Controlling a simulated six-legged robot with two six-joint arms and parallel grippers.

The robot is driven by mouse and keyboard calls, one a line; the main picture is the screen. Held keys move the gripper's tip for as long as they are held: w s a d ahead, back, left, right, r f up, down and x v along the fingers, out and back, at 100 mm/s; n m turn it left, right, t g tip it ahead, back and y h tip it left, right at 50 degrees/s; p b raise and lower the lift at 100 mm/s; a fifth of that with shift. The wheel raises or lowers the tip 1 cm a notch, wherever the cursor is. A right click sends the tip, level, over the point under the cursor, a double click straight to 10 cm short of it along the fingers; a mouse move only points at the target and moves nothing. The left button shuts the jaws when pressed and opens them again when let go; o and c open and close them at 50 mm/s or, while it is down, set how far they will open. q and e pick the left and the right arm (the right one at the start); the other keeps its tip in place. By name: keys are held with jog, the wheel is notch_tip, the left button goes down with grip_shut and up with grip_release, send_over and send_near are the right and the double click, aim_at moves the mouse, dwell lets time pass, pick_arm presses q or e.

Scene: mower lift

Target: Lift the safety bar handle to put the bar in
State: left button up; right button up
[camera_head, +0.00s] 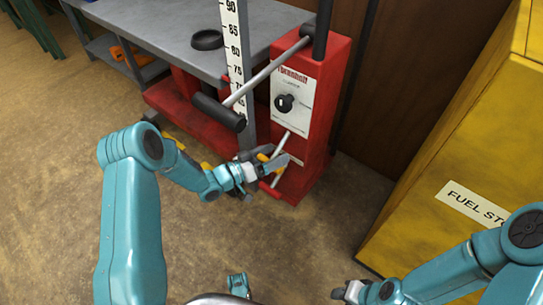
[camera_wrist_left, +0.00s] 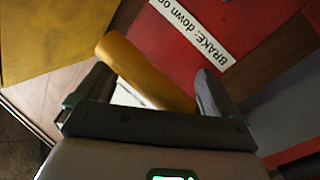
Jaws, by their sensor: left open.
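A yellow handle grip (camera_wrist_left: 145,72), which looks like the safety bar handle, lies slanted between the fingers of my left gripper (camera_wrist_left: 150,92) in the left wrist view. The fingers are open, with a gap on either side of it. In the head view my left gripper (camera_head: 268,160) is at the lower front of the red lift post (camera_head: 312,140), and only a bit of yellow (camera_head: 263,157) shows there. The bar behind the handle is hidden. My right gripper (camera_head: 345,292) is low at the bottom, too small to judge its fingers.
A long lever with a black grip (camera_head: 218,112) slants above my left gripper. A "BRAKE: down on" label (camera_wrist_left: 193,28) is near the handle. A yellow fuel cabinet (camera_head: 450,150) stands right; a grey lift table (camera_head: 180,40) is behind.

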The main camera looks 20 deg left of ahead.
pick_arm(q)
jog(key=shift+c, duration=0.3)
jog(key=shift+f, duration=0.1)
jog(key=c, duration=1.4)
jog(key=shift+d, duration=0.1)
jog(key=shift+c, duration=0.2)
